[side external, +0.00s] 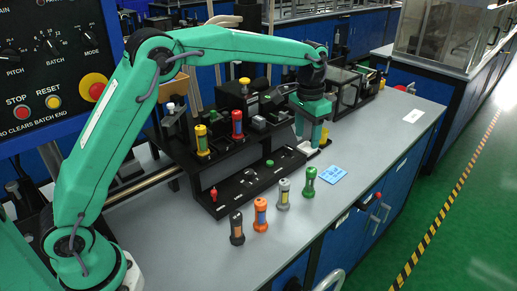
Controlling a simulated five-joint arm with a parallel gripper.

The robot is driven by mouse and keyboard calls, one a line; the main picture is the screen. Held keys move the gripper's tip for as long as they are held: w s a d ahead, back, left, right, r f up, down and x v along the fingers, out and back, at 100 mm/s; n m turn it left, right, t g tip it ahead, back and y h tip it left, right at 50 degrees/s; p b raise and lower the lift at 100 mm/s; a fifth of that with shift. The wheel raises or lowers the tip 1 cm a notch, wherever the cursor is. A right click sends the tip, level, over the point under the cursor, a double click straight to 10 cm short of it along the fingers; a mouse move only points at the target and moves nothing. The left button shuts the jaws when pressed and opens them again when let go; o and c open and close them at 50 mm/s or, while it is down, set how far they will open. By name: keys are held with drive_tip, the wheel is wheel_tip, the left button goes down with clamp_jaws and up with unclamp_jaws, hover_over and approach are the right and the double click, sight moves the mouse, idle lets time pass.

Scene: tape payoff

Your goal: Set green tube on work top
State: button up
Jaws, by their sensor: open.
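A green tube (309,182) stands upright on the grey work top (345,205), at the right end of a row of tubes. My gripper (307,145) points down behind it, near the right end of the black rack, with its jaws open. The gripper is apart from the green tube, and I see nothing held between the jaws. The exact gap between the fingertips is hard to make out.
Grey (283,195), orange (260,215) and black (237,229) tubes stand left of the green one. Yellow (202,140) and red (237,125) tubes stand on the black rack (225,153). A blue card (333,175) lies right of the green tube. The right work top is mostly clear.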

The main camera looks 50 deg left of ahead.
drive_tip(key=s+a+r+t, duration=0.1)
drive_tip(key=s+a+r, duration=0.15)
drive_tip(key=s, duration=0.35)
drive_tip(key=s+a+r+n+t, duration=0.1)
drive_tip(key=s+r, duration=0.3)
drive_tip(key=s, duration=0.1)
drive_tip(key=s+a+r+t, duration=0.1)
drive_tip(key=s+a+r, duration=0.1)
drive_tip(key=s+r, duration=0.3)
drive_tip(key=s+a+f+n+t, duration=0.1)
drive_tip(key=s+f, duration=0.2)
drive_tip(key=s, duration=0.5)
drive_tip(key=s+a+f+t, duration=0.1)
drive_tip(key=s+a+f, duration=0.1)
drive_tip(key=s, duration=0.7)
drive_tip(key=shift+s+f+n, duration=0.15)
drive_tip(key=shift+f+n, duration=0.25)
drive_tip(key=shift+f, duration=0.1)
